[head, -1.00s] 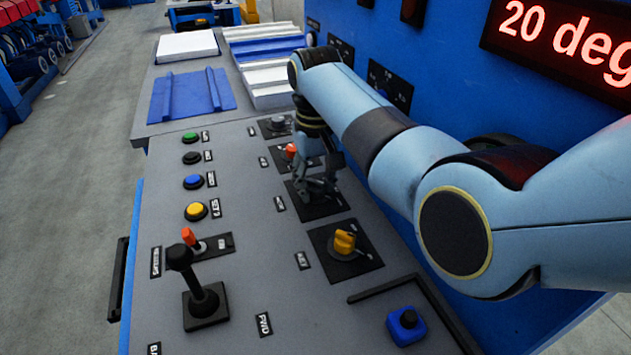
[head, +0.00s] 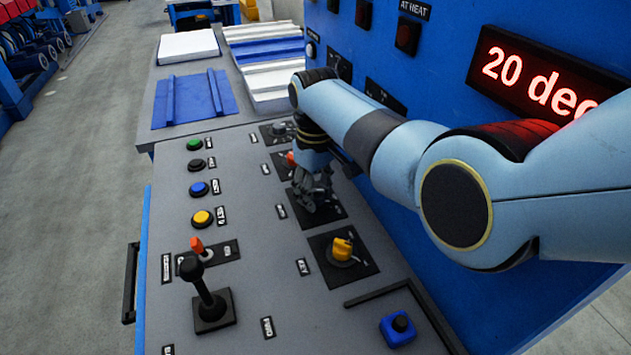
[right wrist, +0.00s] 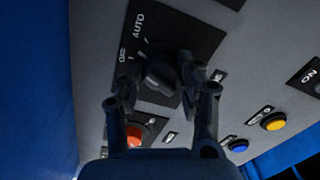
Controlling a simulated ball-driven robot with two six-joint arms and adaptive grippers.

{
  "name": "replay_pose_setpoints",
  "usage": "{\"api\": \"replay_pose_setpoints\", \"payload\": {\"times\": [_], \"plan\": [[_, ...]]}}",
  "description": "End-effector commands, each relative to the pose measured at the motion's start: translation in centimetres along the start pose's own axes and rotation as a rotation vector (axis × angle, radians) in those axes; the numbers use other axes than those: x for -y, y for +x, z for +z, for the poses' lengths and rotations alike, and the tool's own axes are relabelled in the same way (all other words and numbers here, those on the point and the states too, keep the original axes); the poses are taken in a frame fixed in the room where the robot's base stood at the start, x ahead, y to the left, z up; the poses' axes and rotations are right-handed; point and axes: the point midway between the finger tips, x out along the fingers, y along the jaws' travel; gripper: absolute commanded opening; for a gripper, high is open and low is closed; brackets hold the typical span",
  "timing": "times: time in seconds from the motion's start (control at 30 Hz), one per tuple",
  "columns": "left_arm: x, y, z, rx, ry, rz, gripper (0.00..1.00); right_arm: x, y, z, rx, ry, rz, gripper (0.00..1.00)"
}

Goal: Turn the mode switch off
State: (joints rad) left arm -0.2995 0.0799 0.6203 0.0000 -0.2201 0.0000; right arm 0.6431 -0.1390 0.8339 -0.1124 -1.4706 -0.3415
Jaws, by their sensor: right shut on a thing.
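The mode switch is a dark rotary knob (right wrist: 160,70) on a black square plate (right wrist: 180,25), with AUTO and a smaller marking printed beside it in the right wrist view. My right gripper (right wrist: 161,86) is shut on the knob, with one finger on either side. In the head view my right gripper (head: 312,200) points down over the switch's black plate (head: 333,208) and hides the knob. Which mark the knob points at is hard to tell. My left gripper is not in view.
A yellow rotary knob (head: 342,249) stands nearer on its own plate, and an orange-red knob (right wrist: 135,134) lies just beyond. Several push buttons and a black joystick (head: 204,298) are to the left. The blue upright panel (head: 450,110) closes off the right side.

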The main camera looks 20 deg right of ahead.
Motion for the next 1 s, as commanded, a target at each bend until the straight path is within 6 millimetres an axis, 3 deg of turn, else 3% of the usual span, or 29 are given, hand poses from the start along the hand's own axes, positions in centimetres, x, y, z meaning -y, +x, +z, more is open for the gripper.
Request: {"api": "replay_pose_setpoints", "payload": {"times": [0.1,0.5,1.0], "plan": [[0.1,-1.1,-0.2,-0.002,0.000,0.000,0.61,0.0,-0.4,-0.1,-0.001,-0.094,-0.001,0.03],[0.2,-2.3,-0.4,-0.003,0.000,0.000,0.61,0.0,-0.2,-0.1,-0.003,-0.327,0.001,0.03],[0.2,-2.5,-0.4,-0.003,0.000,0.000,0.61,0.0,-0.1,-0.1,-0.003,-0.385,0.001,0.03]]}}
